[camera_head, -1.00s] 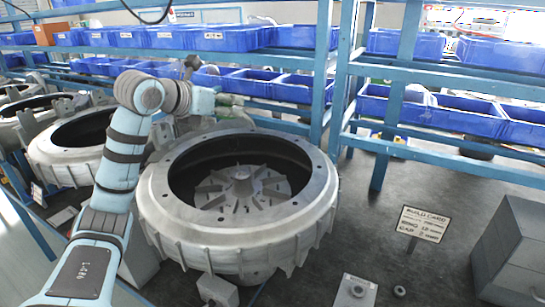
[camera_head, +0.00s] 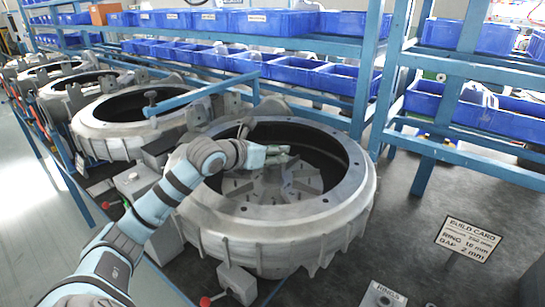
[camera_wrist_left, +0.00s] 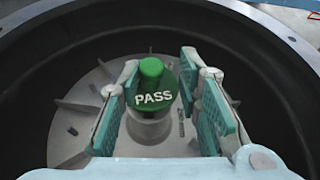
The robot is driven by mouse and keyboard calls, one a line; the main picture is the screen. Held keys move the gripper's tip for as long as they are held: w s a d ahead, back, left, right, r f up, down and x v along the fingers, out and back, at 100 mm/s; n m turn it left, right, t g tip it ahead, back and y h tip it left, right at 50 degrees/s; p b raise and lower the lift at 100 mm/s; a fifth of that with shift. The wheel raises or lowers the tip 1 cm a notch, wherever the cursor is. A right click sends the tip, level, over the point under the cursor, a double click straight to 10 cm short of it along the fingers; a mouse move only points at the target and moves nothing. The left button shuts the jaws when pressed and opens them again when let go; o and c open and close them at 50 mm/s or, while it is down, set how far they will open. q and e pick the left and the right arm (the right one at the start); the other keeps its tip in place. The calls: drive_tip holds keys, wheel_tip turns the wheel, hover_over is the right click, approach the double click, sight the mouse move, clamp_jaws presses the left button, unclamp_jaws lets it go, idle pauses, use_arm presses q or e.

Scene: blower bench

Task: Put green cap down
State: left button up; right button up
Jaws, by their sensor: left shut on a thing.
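My left gripper (camera_head: 283,153) reaches over the rim into the round metal housing (camera_head: 235,225), above the bladed impeller (camera_head: 300,187). In the left wrist view, the green cap (camera_wrist_left: 153,88), marked PASS, is between my teal finger pads (camera_wrist_left: 165,105), which are shut on it. The cap appears over the impeller's grey central hub (camera_wrist_left: 150,127). I cannot tell whether it touches the hub. In the head view the cap is not clearly visible at the fingers. My right gripper is not in view.
More round housings (camera_head: 135,108) stand in a row at the left. A blue shelf with blue bins (camera_head: 270,22) runs behind. A build card sign (camera_head: 468,240) stands on the dark bench at the right. The housing's raised wall surrounds my gripper.

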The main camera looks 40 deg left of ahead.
use_arm(q)
drive_tip(key=shift+s+a+f, duration=0.1)
drive_tip(key=shift+f, duration=0.6)
drive_tip(key=shift+s+r, duration=0.2)
drive_tip(key=shift+s, duration=0.4)
drive_tip(key=shift+f, duration=0.1)
drive_tip(key=o, duration=0.5)
drive_tip(key=shift+f+b, duration=0.15)
drive_tip(key=shift+b, duration=0.15)
drive_tip(key=o, duration=0.4)
drive_tip(key=shift+w, duration=0.35)
drive_tip(key=shift+s, duration=0.1)
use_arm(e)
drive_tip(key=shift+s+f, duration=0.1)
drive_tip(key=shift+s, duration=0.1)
